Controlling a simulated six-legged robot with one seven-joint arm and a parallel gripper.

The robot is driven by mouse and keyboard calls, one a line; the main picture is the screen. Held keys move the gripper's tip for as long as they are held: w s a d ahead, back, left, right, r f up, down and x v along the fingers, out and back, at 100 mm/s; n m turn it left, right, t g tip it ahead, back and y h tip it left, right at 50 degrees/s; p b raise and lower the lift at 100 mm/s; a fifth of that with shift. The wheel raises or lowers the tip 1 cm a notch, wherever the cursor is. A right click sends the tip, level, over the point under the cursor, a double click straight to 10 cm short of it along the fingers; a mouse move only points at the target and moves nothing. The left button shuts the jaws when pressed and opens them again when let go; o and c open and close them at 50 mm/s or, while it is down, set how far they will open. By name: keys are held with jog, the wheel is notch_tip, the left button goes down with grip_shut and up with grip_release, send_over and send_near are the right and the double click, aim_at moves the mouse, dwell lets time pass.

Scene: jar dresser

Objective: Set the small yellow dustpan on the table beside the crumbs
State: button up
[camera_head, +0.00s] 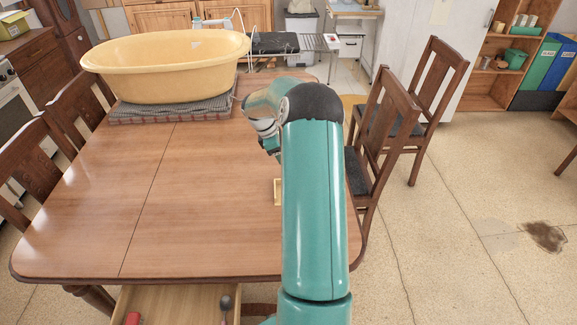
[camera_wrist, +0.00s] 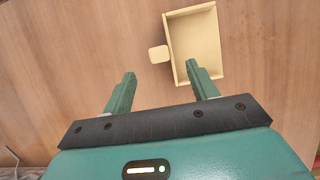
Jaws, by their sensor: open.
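The small yellow dustpan (camera_wrist: 207,22) lies on the wooden table (camera_wrist: 80,50), its open box to the right and its short handle tab (camera_wrist: 159,54) to the left in the wrist view. In the head view only a sliver of the dustpan (camera_head: 277,192) shows beside my arm, which hides the rest. My gripper (camera_wrist: 162,75) is open with nothing between its fingers. Its right finger overlaps the pan's near edge in the wrist view; I cannot tell whether they touch. The handle tab appears just beyond the gap between the fingers. I make out no crumbs in either view.
A large yellow tub (camera_head: 165,68) stands on a folded cloth (camera_head: 170,115) at the table's far end. Wooden chairs (camera_head: 395,120) line both sides. An open drawer (camera_head: 175,300) juts from the near edge. The left and middle tabletop (camera_head: 150,200) is clear.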

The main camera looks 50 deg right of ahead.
jog(key=shift+v, duration=1.7)
jog(key=a+r+m+t+h, duration=0.1)
jog(key=a+r+t, duration=0.1)
jog(key=a+r, duration=0.8)
jog(key=a+r+m+t, duration=0.15)
jog(key=a+r, duration=0.45)
jog(key=a, duration=0.7)
jog(key=s+a+r+m+t+y, duration=0.2)
jog(key=s+a, duration=0.6)
jog(key=a, duration=0.3)
jog(key=s+a+r+m+t+y, duration=0.2)
jog(key=s+a+m+t, duration=0.1)
jog(key=s+a, duration=0.6)
jog(key=a, duration=0.2)
jog(key=shift+s+a+m+t, duration=0.3)
jog(key=shift+a+m+t, duration=0.05)
